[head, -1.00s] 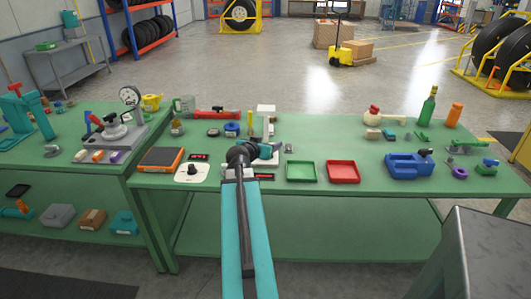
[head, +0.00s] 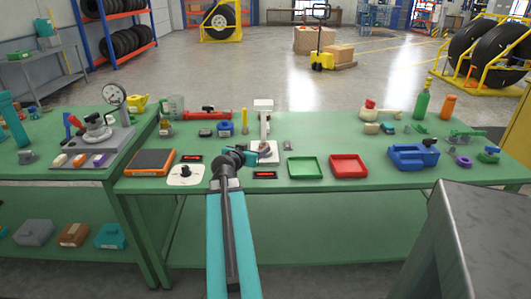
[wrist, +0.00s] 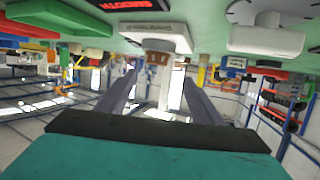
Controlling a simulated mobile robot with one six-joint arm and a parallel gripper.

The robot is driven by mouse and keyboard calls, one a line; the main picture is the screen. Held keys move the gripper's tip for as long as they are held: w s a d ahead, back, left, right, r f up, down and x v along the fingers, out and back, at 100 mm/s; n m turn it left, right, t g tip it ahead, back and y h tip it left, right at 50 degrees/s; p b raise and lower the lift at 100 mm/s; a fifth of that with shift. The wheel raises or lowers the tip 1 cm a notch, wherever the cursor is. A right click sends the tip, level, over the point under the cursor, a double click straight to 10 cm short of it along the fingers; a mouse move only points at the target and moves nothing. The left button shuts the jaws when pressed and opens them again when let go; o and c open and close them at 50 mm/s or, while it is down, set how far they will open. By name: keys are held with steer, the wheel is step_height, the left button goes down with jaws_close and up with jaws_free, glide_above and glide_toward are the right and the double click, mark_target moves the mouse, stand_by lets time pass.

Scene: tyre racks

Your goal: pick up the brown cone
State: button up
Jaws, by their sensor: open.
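My gripper (head: 250,160) is low over the front of the right green table, beside the white stand (head: 263,122). In the wrist view, my gripper's two fingers (wrist: 157,92) are apart, with nothing seen between them. That view looks upside down, with the table top along its upper edge. A small brown object (wrist: 157,57) shows there at the white stand, ahead of the fingertips and apart from them. I cannot tell whether it is the brown cone. In the head view my gripper partly covers the stand's base.
A green tray (head: 305,168) and a red tray (head: 348,166) lie right of my gripper. A white dial box (head: 186,174) and an orange-edged slab (head: 150,162) lie left. A blue vise (head: 412,157) stands further right. Small parts line the table's back.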

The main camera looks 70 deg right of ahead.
mark_target(265, 143)
steer(key=shift+s+d, duration=0.1)
steer(key=shift+s, duration=0.15)
steer(key=shift+d, duration=0.15)
steer(key=shift+s+d+f, duration=0.1)
steer(key=shift+d, duration=0.45)
steer(key=shift+p+x, duration=0.55)
steer(key=shift+x, duration=3)
steer(key=shift+d+f, duration=0.1)
steer(key=shift+s+f+p+x, duration=0.15)
steer(key=shift+p+x, duration=0.2)
steer(key=shift+x, duration=0.95)
steer(key=shift+s+f+p+x, duration=0.1)
steer(key=shift+f+p+x, duration=0.2)
steer(key=shift+x, duration=1.05)
steer(key=shift+r, duration=0.1)
steer(key=shift+c, duration=0.4)
steer(key=c, duration=1.2)
